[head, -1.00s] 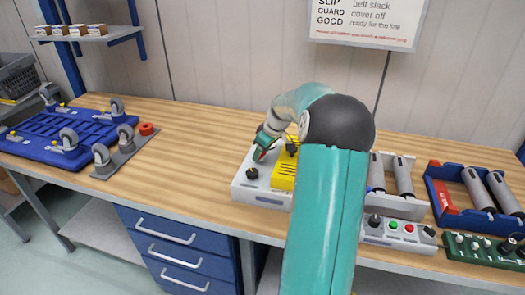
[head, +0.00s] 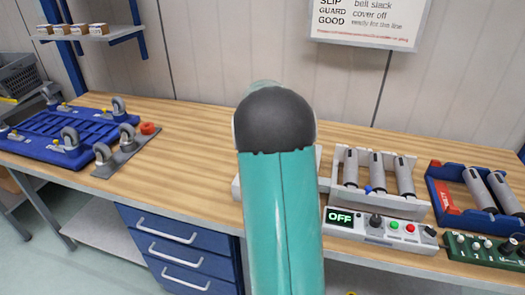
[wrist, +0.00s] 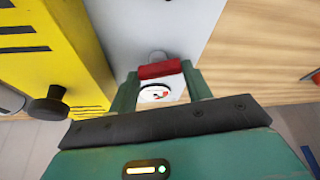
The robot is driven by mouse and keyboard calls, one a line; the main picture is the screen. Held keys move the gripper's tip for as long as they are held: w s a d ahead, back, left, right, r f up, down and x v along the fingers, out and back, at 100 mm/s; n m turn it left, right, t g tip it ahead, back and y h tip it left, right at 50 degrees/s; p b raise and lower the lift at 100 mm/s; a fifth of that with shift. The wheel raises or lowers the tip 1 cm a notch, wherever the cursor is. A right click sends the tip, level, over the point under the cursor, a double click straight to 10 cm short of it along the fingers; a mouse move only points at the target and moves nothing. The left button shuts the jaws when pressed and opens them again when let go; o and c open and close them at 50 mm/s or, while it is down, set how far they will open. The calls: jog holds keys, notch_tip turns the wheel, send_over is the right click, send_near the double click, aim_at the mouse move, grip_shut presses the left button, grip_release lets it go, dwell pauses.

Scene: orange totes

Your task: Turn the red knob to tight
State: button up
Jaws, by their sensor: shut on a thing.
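In the wrist view the red knob (wrist: 161,70) sits between the two green fingers of my gripper (wrist: 164,78), which is shut on it. Just below the knob in the picture is a small white dial face (wrist: 152,93) with a red mark; its reading is too small to tell. The knob is on the pale grey unit (wrist: 150,25), beside a yellow slotted cover (wrist: 55,45). In the head view my arm hides the gripper, the knob and most of the grey unit.
A black knob (wrist: 48,105) stands out near the yellow cover. In the head view, a roller frame (head: 378,190) and a control box reading OFF (head: 340,217) are right of my arm. A blue caster plate (head: 50,140) lies left. The wooden bench (head: 190,150) between is clear.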

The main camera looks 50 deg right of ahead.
jog(key=shift+a+m+g, duration=0.1)
jog(key=shift+m+g, duration=0.5)
jog(key=shift+m, duration=1)
jog(key=shift+h, duration=0.3)
jog(key=o, duration=1)
jog(key=shift+a+r, duration=0.15)
jog(key=shift+r, duration=0.35)
jog(key=v, duration=1.2)
jog(key=shift+s+a+r, duration=0.1)
jog(key=shift+a+r, duration=0.05)
jog(key=shift+r, duration=0.2)
